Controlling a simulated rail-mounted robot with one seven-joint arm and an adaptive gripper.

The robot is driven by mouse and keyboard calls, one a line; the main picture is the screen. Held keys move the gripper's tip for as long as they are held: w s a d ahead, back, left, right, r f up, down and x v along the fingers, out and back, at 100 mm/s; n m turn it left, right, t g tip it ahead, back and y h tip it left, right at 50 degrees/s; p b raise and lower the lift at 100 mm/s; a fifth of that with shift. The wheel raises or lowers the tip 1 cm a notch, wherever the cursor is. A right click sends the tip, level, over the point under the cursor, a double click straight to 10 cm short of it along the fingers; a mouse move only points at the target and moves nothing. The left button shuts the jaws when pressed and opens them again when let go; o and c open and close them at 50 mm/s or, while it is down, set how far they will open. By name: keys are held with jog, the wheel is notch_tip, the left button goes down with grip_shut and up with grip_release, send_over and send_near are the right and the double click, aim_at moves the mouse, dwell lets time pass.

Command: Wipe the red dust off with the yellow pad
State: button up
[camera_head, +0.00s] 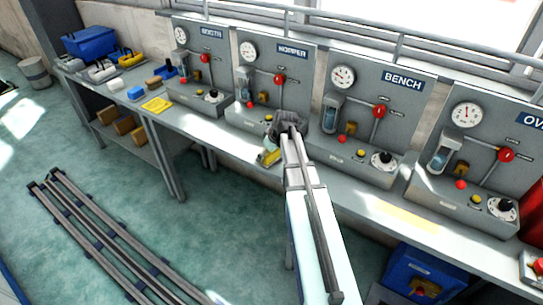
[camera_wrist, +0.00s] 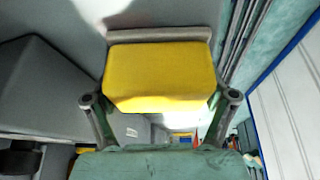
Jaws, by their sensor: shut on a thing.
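The yellow pad (camera_wrist: 160,72) is held between the two fingers of my gripper (camera_wrist: 160,98) in the wrist view. A grey strip runs along the pad's far edge. In the head view, my gripper (camera_head: 273,146) is over the front edge of the long grey bench, in front of the panels marked HOPPER and BENCH. The pad (camera_head: 268,157) shows there as a small yellow patch beneath my gripper. I cannot tell whether the pad touches the bench. I can make out no red dust in either view; my gripper and arm hide part of the bench top.
Panels with gauges and red-knobbed levers (camera_head: 380,111) line the back of the bench (camera_head: 222,131). A blue box (camera_head: 420,273) is below right. Rails (camera_head: 110,235) lie on the floor.

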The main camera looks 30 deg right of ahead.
aim_at(275, 158)
jog(key=shift+s, duration=0.1)
jog(key=shift+s+d, duration=0.5)
jog(key=shift+s, duration=0.35)
jog(key=shift+s+d, duration=0.5)
jog(key=shift+s, duration=0.35)
jog(key=shift+r, duration=0.15)
jog(key=shift+r+p, duration=1.25)
jog(key=shift+r, duration=1.2)
jog(key=shift+a, duration=0.1)
jog(key=s+a+r+p, duration=0.2)
jog(key=s+a+r, duration=0.2)
jog(key=a, duration=0.3)
jog(key=shift+s+a, duration=0.2)
jog(key=shift+a, duration=0.1)
